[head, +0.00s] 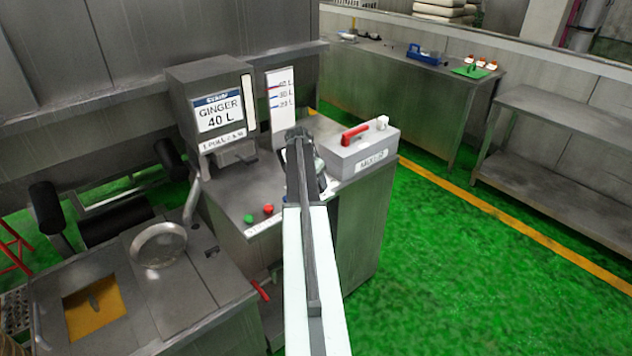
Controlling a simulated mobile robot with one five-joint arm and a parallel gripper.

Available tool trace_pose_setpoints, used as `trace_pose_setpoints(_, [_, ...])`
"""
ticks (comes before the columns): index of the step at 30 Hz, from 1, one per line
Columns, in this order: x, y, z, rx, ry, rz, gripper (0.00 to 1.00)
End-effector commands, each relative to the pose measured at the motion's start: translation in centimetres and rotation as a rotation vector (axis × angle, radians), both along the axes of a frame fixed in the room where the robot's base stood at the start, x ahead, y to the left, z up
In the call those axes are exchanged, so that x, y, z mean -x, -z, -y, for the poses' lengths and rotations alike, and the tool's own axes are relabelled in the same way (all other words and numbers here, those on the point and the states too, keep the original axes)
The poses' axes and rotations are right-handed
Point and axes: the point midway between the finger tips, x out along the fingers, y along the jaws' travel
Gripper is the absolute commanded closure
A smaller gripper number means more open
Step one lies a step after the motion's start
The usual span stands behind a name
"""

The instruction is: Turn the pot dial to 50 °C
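My arm reaches up from the bottom of the head view. My gripper (299,136) is at its far end, over the steel cabinet (345,235), between a white level card and a grey box. It is small and dark, and I cannot tell whether its fingers are open or shut, or whether it touches anything. I cannot make out a pot dial or any °C marking. My arm and gripper hide part of the cabinet top.
A steel table (570,125) stands right. Green floor between is clear.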

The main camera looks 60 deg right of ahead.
Motion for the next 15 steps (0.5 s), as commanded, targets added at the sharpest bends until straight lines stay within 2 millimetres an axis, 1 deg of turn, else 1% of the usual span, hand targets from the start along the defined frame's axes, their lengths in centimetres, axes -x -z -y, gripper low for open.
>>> trace_pose_setpoints(1, [-0.43,0.02,-0.07,-0.002,0.025,0.004,0.84])
trace_pose_setpoints(6, [-0.46,0.02,-0.06,-0.002,0.109,0.004,0.84])
trace_pose_setpoints(15, [-0.48,0.03,-0.09,-0.004,0.178,0.006,0.84])
